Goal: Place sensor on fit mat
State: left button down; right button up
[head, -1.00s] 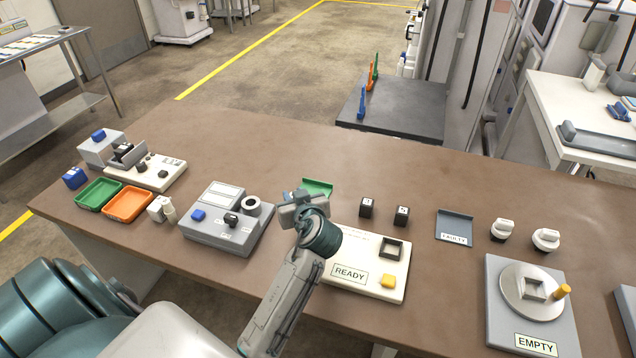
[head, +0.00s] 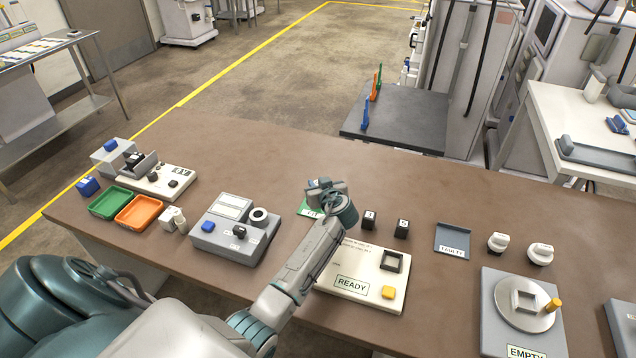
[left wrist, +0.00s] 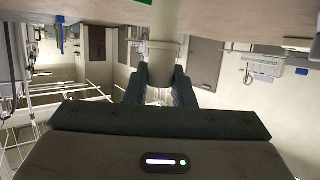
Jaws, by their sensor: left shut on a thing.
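My left gripper (head: 322,188) is above the far part of the table, over or just beyond the green fit mat (head: 306,210), which it and my arm partly hide. In the left wrist view my gripper (left wrist: 161,80) is shut on a pale cylindrical thing, taken as the sensor (left wrist: 165,25), which extends up the picture from between the fingers. A green edge (left wrist: 143,2) shows at the top of that view, near the sensor's far end. Whether the two touch cannot be told. My right gripper is not in view.
A white board marked READY (head: 335,292) lies right of my left arm. Two dark cubes (head: 369,220) (head: 402,228) stand beyond it. A grey tray marked FAULTY (head: 453,240) is farther right. A grey device (head: 230,243) stands left of the arm.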

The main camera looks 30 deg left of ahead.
pick_arm(q)
jog(key=shift+f, duration=0.65)
jog(key=c, duration=1.2)
grip_release()
jog(key=shift+r, duration=0.1)
jog(key=shift+c, duration=0.2)
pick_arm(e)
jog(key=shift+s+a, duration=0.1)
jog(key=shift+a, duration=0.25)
